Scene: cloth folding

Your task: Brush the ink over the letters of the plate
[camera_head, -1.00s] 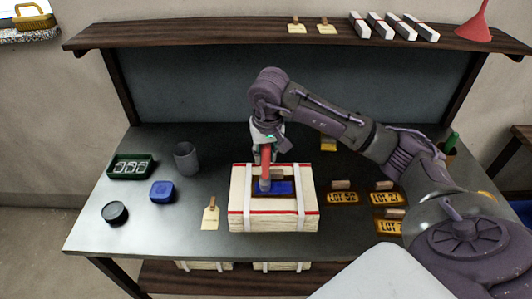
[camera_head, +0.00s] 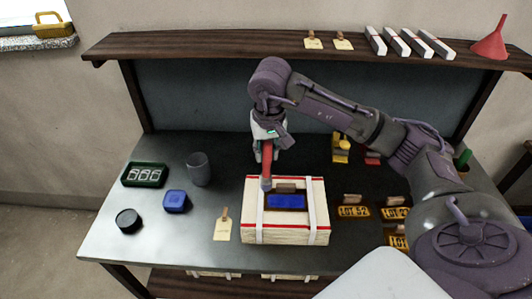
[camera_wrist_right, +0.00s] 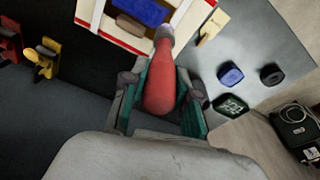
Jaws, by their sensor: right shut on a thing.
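My right gripper (camera_wrist_right: 160,100) is shut on a red-handled brush (camera_wrist_right: 163,75), which points down. In the head view the brush (camera_head: 266,168) has its tip over the back left part of a wooden crate (camera_head: 250,222). A plate (camera_head: 286,201) with a blue surface and a brown grip block lies on the crate top; no letters can be read on it. The brush tip is just beside the plate's left back corner; whether it touches the crate is unclear. A blue container (camera_head: 175,201), possibly of ink, stands left of the crate. My left gripper is not in view.
Yellow lot plates (camera_head: 353,212) lie right of the crate, partly behind my right arm. A tag (camera_head: 222,226), black round pot (camera_head: 128,220), grey cup (camera_head: 199,169) and green tray (camera_head: 144,175) stand left. A shelf (camera_head: 200,46) runs across the back.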

